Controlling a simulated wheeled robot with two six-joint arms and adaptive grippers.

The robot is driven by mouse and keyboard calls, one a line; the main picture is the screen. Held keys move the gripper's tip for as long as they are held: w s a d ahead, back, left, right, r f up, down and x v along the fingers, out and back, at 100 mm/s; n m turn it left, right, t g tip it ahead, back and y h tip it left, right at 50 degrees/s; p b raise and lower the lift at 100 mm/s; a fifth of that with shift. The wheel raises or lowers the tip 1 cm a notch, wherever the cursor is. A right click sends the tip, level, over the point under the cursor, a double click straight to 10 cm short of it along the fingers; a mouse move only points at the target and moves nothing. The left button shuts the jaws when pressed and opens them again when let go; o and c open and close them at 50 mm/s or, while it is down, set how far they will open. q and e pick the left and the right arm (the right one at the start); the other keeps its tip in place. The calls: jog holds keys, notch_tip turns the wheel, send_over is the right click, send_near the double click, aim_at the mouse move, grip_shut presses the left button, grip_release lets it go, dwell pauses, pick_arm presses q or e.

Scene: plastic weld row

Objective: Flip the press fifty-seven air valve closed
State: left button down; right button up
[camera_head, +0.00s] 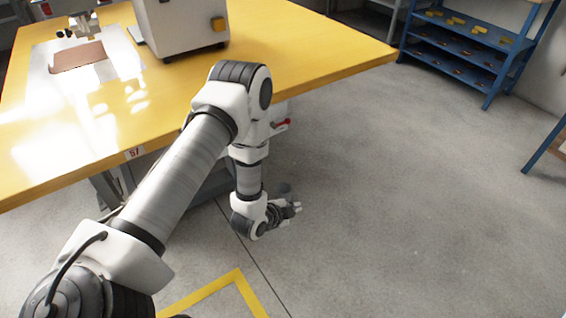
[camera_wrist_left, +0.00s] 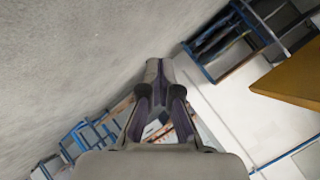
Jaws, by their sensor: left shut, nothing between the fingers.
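A small red lever (camera_head: 282,123), which looks like the air valve's handle, shows just right of my left arm, below the right edge of the yellow table (camera_head: 330,75). It is small, and the valve body behind it is partly hidden by my arm, so its setting cannot be told. A label reading 57 (camera_head: 134,153) is on the table's front edge. My left gripper (camera_head: 296,207) hangs below and apart from the lever, over the floor. Its fingers are shut and empty; they also show in the left wrist view (camera_wrist_left: 159,72). The valve does not show in the wrist view. My right gripper is not in view.
A white machine (camera_head: 180,25) with a yellow button stands on the table. A blue shelf (camera_head: 465,42) with several yellow parts stands at the back right. Grey floor is clear right of my arm; a yellow line (camera_head: 237,283) marks the floor in front.

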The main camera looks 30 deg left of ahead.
pick_arm(q)
jog(key=w+a+f+m+t+b, duration=0.5)
jog(key=w+m+b, duration=0.1)
jog(key=w+b, duration=0.3)
pick_arm(e)
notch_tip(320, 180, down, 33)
jog(key=b, duration=1.9)
pick_arm(q)
jog(key=m+t+h+p, duration=0.4)
jog(key=m+t+p, duration=0.6)
jog(key=m, duration=0.8)
send_near(281, 124)
jog(key=w+d+f, duration=0.2)
jog(key=w+f, duration=0.2)
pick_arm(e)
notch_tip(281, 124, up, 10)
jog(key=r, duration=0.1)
pick_arm(q)
jog(key=w+r+b, duration=0.3)
jog(key=r+b, duration=0.1)
jog(key=r, duration=0.3)
jog(key=shift+w+t+b, duration=0.3)
jog(key=shift+w+b, duration=0.05)
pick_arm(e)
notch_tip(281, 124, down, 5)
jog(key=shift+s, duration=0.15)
pick_arm(q)
jog(key=shift+a, duration=0.1)
